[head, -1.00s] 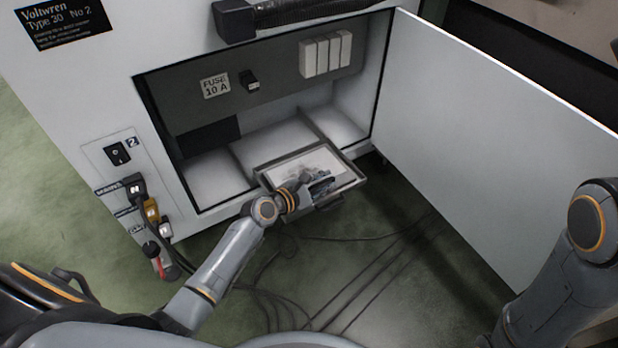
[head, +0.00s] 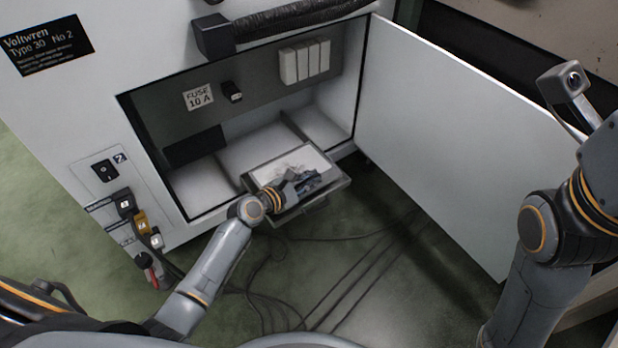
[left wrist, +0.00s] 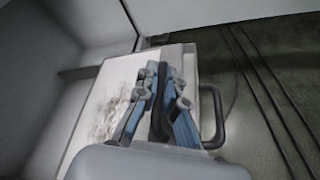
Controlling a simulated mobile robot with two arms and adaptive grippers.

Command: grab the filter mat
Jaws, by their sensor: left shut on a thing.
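The filter mat (head: 308,158) is a white sheet with a grey-brown dirty patch. It lies in a grey pulled-out tray (head: 262,164) at the cabinet's lower opening. My left gripper (head: 305,183) is over the front part of the mat, its fingers close together and shut on it. In the left wrist view the fingers (left wrist: 160,105) cover part of the mat (left wrist: 112,95), and the dirty patch shows to their left. The exact contact is hidden behind the fingers. The tray's dark handle (left wrist: 217,118) is to the right of the fingers. My right gripper is out of view.
The cabinet door (head: 450,125) stands open on the right. A dark hose (head: 295,17) runs above the opening. Fuse blocks (head: 305,62) sit inside. Coloured plugs (head: 140,225) hang at the left. Cables (head: 350,270) lie on the green floor below the tray.

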